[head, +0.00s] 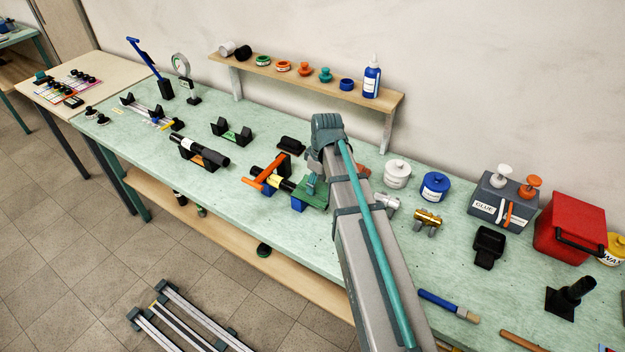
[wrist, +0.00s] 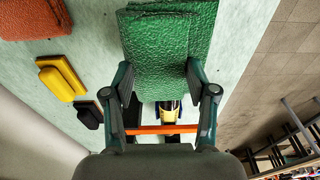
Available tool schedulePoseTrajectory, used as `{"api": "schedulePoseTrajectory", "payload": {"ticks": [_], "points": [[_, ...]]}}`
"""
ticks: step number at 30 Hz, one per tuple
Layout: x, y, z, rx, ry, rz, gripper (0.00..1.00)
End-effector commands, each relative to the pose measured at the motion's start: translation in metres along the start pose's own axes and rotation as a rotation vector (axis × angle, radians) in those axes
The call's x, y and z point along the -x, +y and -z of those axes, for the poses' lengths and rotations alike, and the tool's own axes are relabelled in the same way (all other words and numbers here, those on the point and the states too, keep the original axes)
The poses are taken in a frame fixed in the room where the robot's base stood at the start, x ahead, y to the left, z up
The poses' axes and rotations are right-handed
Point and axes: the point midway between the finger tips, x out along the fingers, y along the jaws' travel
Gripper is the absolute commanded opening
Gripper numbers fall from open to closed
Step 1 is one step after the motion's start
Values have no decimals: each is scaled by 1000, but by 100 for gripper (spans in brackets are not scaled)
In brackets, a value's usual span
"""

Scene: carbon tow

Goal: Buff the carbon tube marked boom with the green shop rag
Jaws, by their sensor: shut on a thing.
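My gripper (wrist: 160,76) is shut on the green shop rag (wrist: 168,45), which spreads out beyond its fingers in the wrist view. In the head view my gripper (head: 313,180) is partly behind my arm, and the rag (head: 314,197) shows below it. A dark tube with a yellow band (head: 285,184) lies right beside the rag, in an orange clamp (head: 268,177); whether the rag touches it I cannot tell. Another dark tube (head: 200,151) with a pale label rests on a stand to the left. I cannot read which tube is marked boom.
A black block (head: 291,145) stands behind the clamp. White (head: 397,173) and blue (head: 435,186) tubs and a brass fitting (head: 428,221) stand right of my arm. A wall shelf (head: 310,84) holds small items and a blue bottle (head: 372,77). The bench's front edge is close to the clamp.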

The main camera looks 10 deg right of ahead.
Motion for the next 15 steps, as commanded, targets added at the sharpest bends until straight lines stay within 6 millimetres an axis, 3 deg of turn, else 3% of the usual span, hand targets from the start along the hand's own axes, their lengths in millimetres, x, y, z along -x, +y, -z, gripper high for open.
{"api": "schedulePoseTrajectory", "payload": {"ticks": [6,15], "points": [[2,0,-5,1,-1,0,25],[-3,1,14,2,0,1,25]]}}
